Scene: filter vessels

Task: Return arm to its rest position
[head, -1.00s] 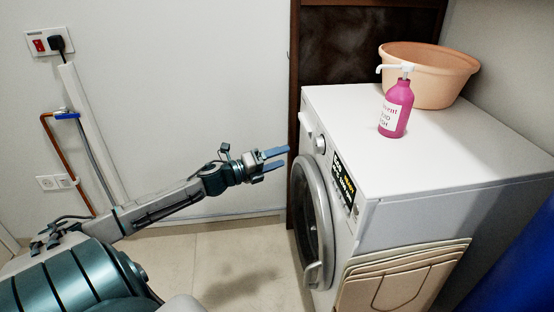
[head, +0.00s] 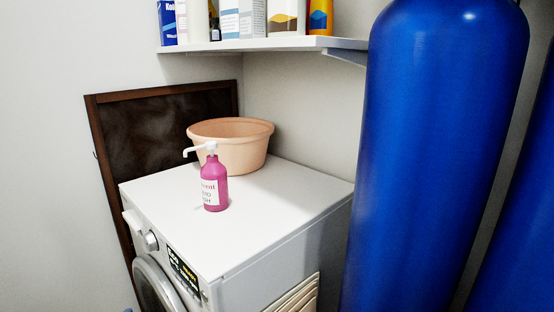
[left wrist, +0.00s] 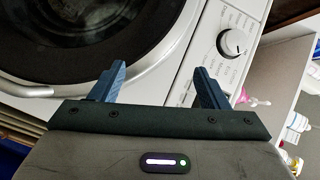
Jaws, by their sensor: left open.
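My left gripper (left wrist: 157,76) shows in the left wrist view with its two blue-grey fingers apart and nothing between them. It faces the front of the white washing machine (left wrist: 190,85), close to the round door (left wrist: 75,35) and the control knob (left wrist: 232,42). I cannot tell whether the fingers touch the machine. In the head view the left arm is out of frame, apart from a tiny bluish bit at the bottom edge that may be a fingertip. My right gripper is in neither view.
On the washing machine (head: 265,215) stand a pink pump bottle (head: 215,188) and a peach basin (head: 240,150). Two tall blue vessels (head: 440,150) (head: 520,220) stand at the right. A shelf (head: 270,45) with several packages hangs above. A dark framed panel (head: 150,130) leans behind.

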